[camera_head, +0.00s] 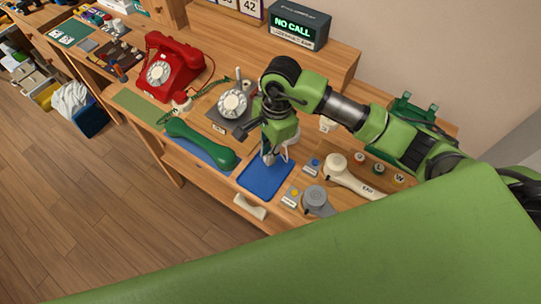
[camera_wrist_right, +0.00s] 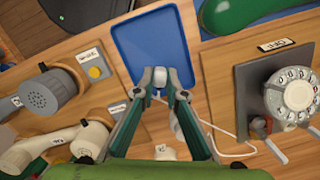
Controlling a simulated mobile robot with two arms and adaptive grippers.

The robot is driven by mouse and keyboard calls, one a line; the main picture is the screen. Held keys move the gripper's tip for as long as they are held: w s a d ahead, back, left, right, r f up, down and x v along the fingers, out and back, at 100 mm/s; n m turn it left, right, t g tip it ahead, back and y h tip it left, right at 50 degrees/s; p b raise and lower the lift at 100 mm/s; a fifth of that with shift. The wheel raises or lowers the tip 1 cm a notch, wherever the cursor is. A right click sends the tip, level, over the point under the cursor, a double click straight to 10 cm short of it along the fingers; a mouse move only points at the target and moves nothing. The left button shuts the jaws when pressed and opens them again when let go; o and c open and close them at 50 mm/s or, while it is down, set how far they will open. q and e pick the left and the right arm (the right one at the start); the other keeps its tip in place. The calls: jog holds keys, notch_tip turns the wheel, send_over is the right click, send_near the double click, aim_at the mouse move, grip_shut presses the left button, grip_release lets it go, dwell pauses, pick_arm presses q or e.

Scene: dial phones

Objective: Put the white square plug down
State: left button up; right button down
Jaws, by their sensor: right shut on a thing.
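My right gripper (camera_head: 268,156) points down at the blue tray (camera_head: 262,184) on the desk. In the right wrist view its two fingertips (camera_wrist_right: 159,80) are closed on the small white square plug (camera_wrist_right: 159,93), which is mostly hidden between them. The plug is over the near part of the blue tray (camera_wrist_right: 125,38); I cannot tell whether it touches the tray floor. A white cord (camera_wrist_right: 222,132) trails away beside the fingers. My left gripper is out of view.
A green handset (camera_head: 200,143) lies left of the tray. A grey dial phone (camera_head: 233,103) and a red dial phone (camera_head: 172,68) stand behind. A cream handset (camera_head: 350,177) and a grey handset (camera_head: 317,200) lie to the right. The tray is otherwise empty.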

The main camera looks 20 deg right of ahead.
jog(key=f+p, duration=0.1)
jog(key=f, duration=0.2)
jog(key=shift+w+d+f+p, duration=0.1)
jog(key=shift+w+d+p, duration=0.05)
jog(key=shift+d+p, duration=0.25)
jog(key=shift+f, duration=0.45)
jog(key=shift+f, duration=0.1)
jog(key=c, duration=2)
grip_release()
jog(key=shift+c, duration=0.2)
